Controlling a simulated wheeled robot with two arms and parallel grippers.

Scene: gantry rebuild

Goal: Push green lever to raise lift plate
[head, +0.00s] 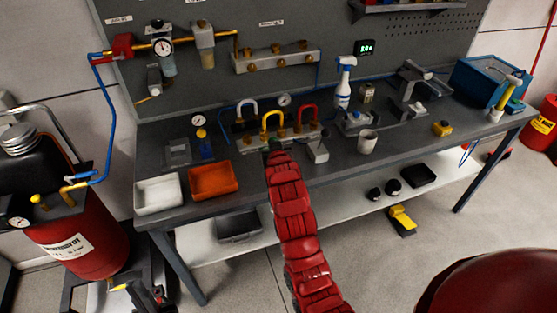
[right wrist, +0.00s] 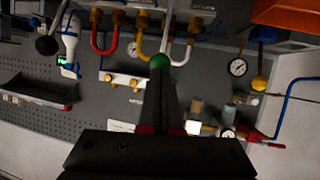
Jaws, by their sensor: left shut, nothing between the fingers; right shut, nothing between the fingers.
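My right arm reaches over the workbench (head: 340,160) in the head view. Its gripper (right wrist: 160,78) is shut and empty, and its end is dark and hard to make out in the head view (head: 273,153). In the right wrist view a green round knob (right wrist: 159,62), apparently the green lever's end, shows right at the fingertips. I cannot tell whether they touch. In the head view I cannot make out the green lever, as my arm covers that spot. My left gripper (head: 148,294) is low at the bottom left, shut and away from the bench. I cannot pick out the lift plate with certainty.
White (head: 240,105), yellow (head: 268,118) and red (head: 312,112) curved hoses stand just behind my right gripper. An orange tray (head: 212,180) and a white tray (head: 158,194) lie to its left, a grey cup (head: 368,141) to its right. A red tank (head: 90,245) stands left of the bench.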

